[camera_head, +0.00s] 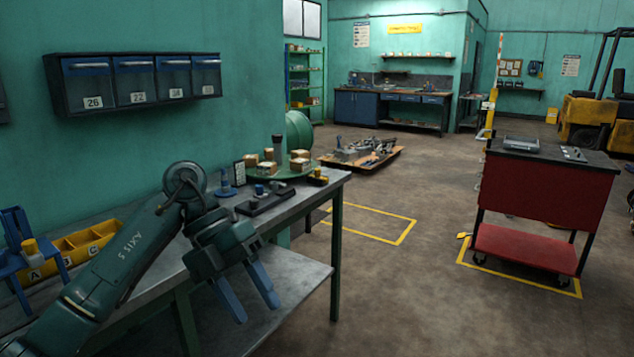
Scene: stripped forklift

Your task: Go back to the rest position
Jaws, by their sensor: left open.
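My left gripper (257,309) is at the end of my green arm, which comes in from the lower left. Its two blue fingers are spread apart and point down, with nothing between them. It is in front of the near edge of the grey workbench (311,190) in the view, with the lower shelf showing behind the fingers. My right gripper is not in view.
The bench holds a yellow lettered bin (88,240), a blue fixture (14,262), a black tray (265,200) and a round green stand (290,173) with small boxes. Numbered drawers (140,83) hang above. A red cart (545,190) stands right; the floor between is clear.

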